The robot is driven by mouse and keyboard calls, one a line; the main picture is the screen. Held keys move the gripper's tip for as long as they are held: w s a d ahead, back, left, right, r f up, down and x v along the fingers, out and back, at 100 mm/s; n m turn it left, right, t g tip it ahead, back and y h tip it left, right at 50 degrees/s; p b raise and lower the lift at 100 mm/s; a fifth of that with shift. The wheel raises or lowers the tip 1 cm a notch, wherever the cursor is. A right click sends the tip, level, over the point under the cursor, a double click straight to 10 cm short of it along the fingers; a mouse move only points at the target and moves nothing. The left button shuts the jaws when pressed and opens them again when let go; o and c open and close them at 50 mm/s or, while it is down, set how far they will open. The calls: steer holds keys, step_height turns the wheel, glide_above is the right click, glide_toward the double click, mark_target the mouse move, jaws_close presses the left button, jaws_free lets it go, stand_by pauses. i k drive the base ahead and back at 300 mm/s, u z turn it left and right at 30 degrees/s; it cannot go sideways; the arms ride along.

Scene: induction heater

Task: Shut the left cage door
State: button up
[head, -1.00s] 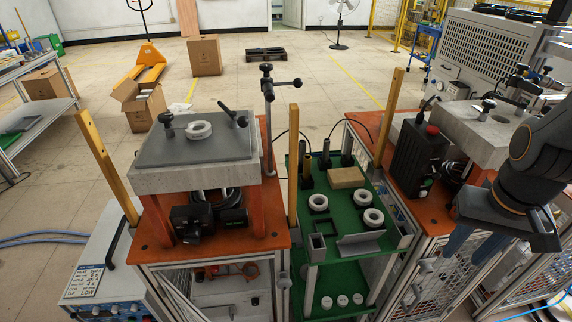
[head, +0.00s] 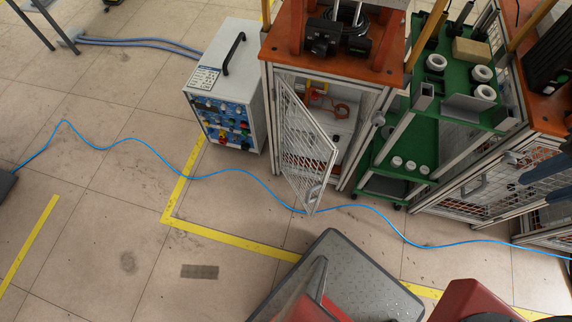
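The left cage door (head: 306,150) is a silver-framed wire mesh panel in the head view. It stands open, swung out from the left side of the cage under the left orange-topped table (head: 340,62). Its free edge points toward me and to the right, with a small handle (head: 314,193) near the low corner. The cage interior (head: 335,112) is exposed. My gripper (head: 550,178) shows only partly at the right edge, with blue fingers that look apart and empty. It is far to the right of the door, in front of the right cage.
A blue-panelled power unit (head: 226,115) stands left of the cage. A green shelf cart (head: 410,150) with white rings stands right of it. A blue cable (head: 240,172) crosses the floor under the door. Floor left of the yellow line (head: 225,240) is mostly clear.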

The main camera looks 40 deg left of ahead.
mark_target(280, 80)
steer(key=u, duration=3.35)
steer(key=k, duration=1)
steer(key=z, duration=0.95)
steer(key=i, duration=1)
steer(key=u, duration=0.3)
steer(key=k, duration=0.75)
steer(key=z, duration=0.5)
steer(key=i, duration=0.5)
steer(key=z, duration=0.05)
